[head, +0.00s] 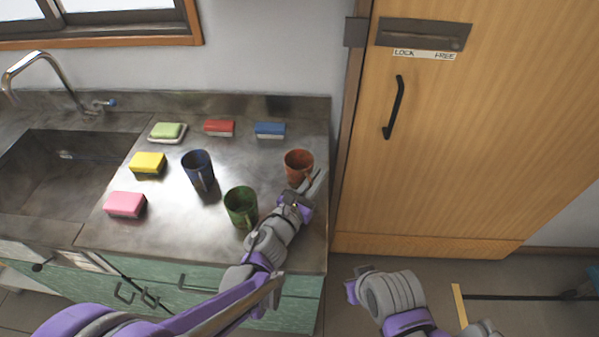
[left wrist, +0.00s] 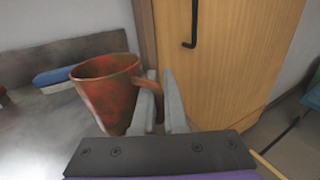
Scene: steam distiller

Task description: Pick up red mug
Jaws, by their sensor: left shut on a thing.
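The red mug (head: 298,165) is at the right end of the metal counter in the head view. It fills the left part of the left wrist view (left wrist: 106,95), upright or nearly so, with its handle (left wrist: 152,83) toward my fingers. My left gripper (head: 308,190) is at the mug's right front side, shut on its handle; the fingers also show in the left wrist view (left wrist: 164,103). I cannot tell whether the mug's base touches the counter. My right arm shows low on the right in the head view, over the floor; its fingers cannot be made out.
A green mug (head: 241,207) stands close left of my left forearm, and a blue mug (head: 198,170) farther left. Several sponges, among them a blue one (head: 270,130), lie around them. A sink (head: 60,165) is at left. A wooden door (head: 470,140) stands right of the counter.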

